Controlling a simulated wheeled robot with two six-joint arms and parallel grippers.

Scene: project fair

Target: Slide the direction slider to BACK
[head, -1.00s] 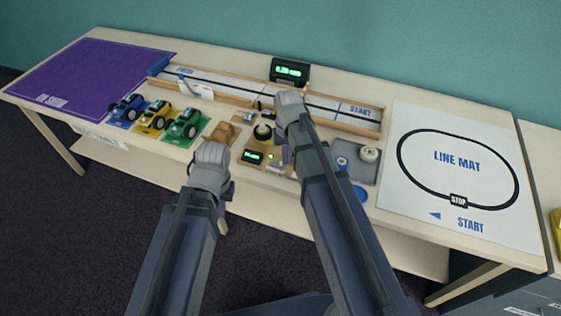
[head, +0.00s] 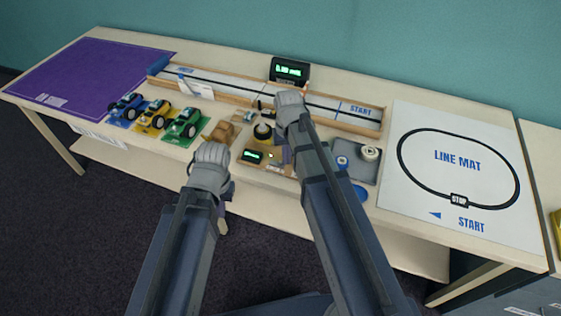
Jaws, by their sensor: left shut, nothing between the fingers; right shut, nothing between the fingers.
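A small wooden control board (head: 250,163) with a green-lit display (head: 253,156) lies near the table's front edge, between my two arms. The direction slider and its BACK mark are too small or hidden to make out; my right arm covers the board's right part. My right gripper (head: 289,98) is shut and empty, beyond the board near the track's front rail. My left gripper (head: 212,152) is shut and empty, to the left of the board at the table's front edge.
A wooden-railed track (head: 340,108) and a black timer display (head: 290,70) stand at the back. Blue, yellow and green cars (head: 183,124) are at left. A grey tray (head: 368,170) with wheels and the line mat (head: 455,160) are at right.

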